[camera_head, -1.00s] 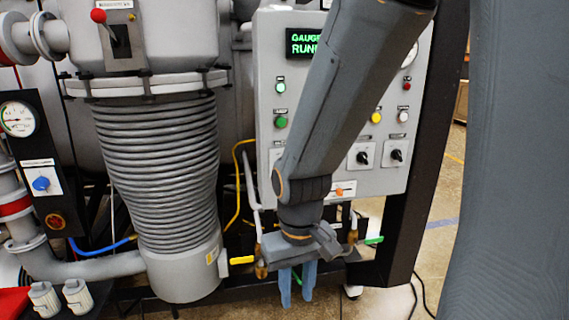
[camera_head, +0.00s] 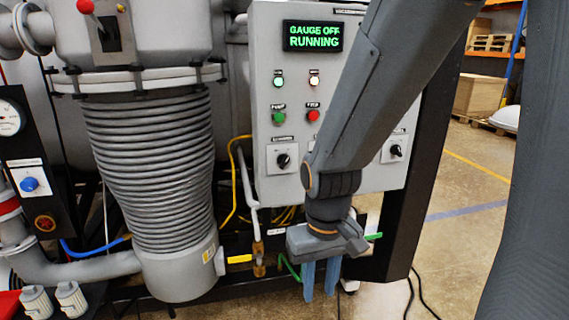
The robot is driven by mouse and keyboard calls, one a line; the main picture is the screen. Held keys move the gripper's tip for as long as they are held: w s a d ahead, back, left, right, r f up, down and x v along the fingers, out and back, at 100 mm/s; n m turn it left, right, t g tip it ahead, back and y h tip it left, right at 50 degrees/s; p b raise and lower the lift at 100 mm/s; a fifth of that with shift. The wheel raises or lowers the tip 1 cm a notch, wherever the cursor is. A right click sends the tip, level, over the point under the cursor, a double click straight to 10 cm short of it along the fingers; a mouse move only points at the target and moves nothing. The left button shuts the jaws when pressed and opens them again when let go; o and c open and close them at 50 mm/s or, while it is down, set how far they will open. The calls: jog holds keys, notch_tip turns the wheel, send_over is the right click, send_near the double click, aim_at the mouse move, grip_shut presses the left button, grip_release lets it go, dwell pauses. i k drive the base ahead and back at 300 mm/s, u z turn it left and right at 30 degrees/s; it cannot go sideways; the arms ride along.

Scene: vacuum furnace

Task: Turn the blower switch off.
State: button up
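The grey control panel (camera_head: 262,75) stands at centre, with a lit green display (camera_head: 313,36) reading "GAUGE OFF RUNNING". A black rotary switch (camera_head: 284,160) on a white plate sits at its lower left. Another black rotary switch (camera_head: 397,150) shows at the lower right, past my arm. The switch labels are too small to read, so I cannot tell which is the blower switch. My arm crosses the panel and hides its middle and right part. My gripper (camera_head: 320,280) points down below the panel, with its two blue fingers apart and nothing between them.
A ribbed grey bellows column (camera_head: 150,150) stands left of the panel. A yellow-handled valve (camera_head: 240,259) and green handles (camera_head: 373,237) lie low near my gripper. A black frame post (camera_head: 395,240) stands right of the panel. Open floor (camera_head: 460,230) is at right.

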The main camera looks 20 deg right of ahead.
aim_at(283, 159)
jog(key=z, duration=1.55)
jog(key=k, duration=1.05)
jog(key=u, duration=1.9)
jog(key=i, duration=0.5)
